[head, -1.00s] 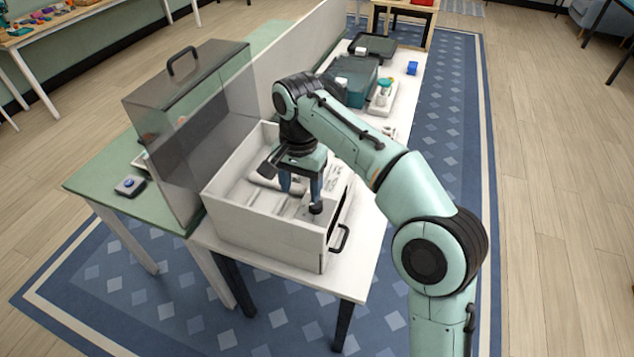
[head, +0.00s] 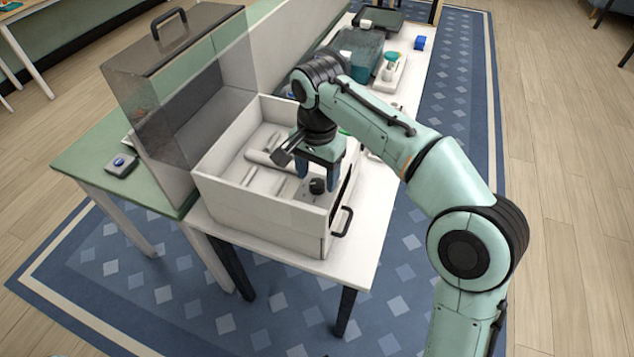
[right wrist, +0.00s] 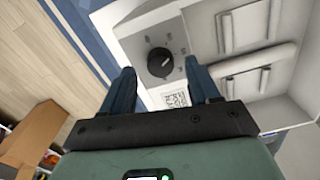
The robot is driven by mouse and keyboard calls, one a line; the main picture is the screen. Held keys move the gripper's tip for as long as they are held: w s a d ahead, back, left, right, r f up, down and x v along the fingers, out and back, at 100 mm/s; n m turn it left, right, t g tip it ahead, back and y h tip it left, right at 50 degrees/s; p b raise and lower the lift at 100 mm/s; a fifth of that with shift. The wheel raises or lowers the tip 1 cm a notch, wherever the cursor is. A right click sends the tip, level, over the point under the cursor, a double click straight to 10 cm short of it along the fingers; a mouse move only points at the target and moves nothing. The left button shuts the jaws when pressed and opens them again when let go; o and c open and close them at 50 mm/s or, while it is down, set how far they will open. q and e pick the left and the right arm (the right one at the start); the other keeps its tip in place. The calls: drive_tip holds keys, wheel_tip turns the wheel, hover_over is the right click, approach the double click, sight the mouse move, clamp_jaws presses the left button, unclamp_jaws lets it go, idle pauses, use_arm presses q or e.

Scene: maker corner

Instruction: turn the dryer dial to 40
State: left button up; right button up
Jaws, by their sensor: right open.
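The dryer (head: 262,222) is an open-topped white box on the white table, with a smoky clear lid (head: 175,100) raised at its left. Its black round dial (head: 317,186) sits inside near the right front corner. My right gripper (head: 318,177) is open and empty, pointing down over the dial. In the right wrist view the blue fingers stand on either side of the dial, apart from it. My left gripper is not in view.
Pale ribbed pads (right wrist: 250,72) lie in the box beside the dial. A teal container (head: 360,55) and a white tray (head: 390,72) stand farther back. A small grey device (head: 121,165) sits on the green table.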

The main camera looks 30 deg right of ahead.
drive_tip(key=shift+f, duration=0.95)
drive_tip(key=shift+c, duration=0.3)
drive_tip(key=c, duration=1)
